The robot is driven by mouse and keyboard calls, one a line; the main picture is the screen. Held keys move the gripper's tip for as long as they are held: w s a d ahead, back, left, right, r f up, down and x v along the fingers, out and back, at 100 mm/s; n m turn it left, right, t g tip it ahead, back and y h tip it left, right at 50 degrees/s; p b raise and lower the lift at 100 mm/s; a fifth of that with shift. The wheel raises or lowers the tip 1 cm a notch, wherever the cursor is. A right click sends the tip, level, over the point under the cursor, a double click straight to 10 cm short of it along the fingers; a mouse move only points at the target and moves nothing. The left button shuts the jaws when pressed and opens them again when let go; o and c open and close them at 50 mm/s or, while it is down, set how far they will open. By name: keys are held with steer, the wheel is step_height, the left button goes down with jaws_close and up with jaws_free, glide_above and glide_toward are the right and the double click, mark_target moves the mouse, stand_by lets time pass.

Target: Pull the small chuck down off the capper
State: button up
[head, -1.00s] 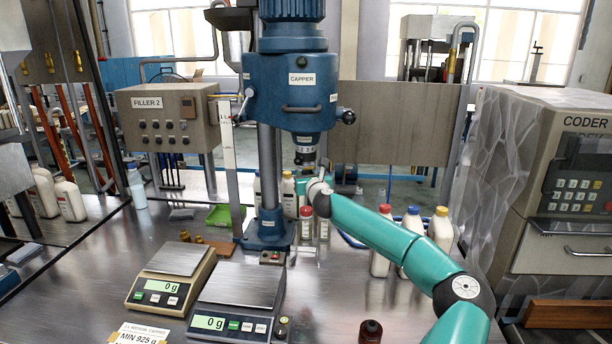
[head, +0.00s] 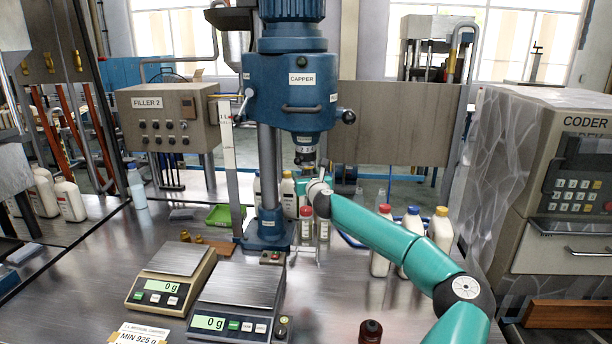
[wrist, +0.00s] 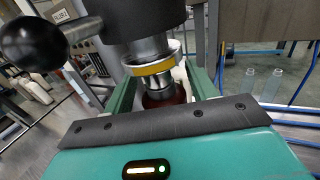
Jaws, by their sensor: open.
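The blue capper (head: 290,90) stands on its column at the middle of the head view. The small chuck (head: 305,157) sits under its spindle as a dark and silver piece. In the wrist view the chuck (wrist: 152,66) shows as a silver cylinder with a yellow-banded ring, up under the capper's dark body. My gripper (wrist: 160,90) is open, with one green finger on each side below the ring. Whether the fingers touch the chuck cannot be told. A dark red rounded part (wrist: 165,96) shows between the fingers, partly hidden by my gripper's body.
The capper's black ball handle (wrist: 32,44) is close at the left in the wrist view. Two scales (head: 235,290) stand in front of the column. Bottles with coloured caps (head: 412,245) stand at the right behind my arm. A small dark bottle (head: 370,332) is at the front.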

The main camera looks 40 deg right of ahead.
steer(key=shift+f, duration=1.35)
steer(key=c, duration=1)
steer(key=shift+f, duration=0.3)
steer(key=shift+f, duration=1.3)
steer(key=shift+s, duration=0.1)
steer(key=v, duration=1.2)
steer(key=shift+s+a, duration=0.25)
steer(key=shift+s, duration=0.1)
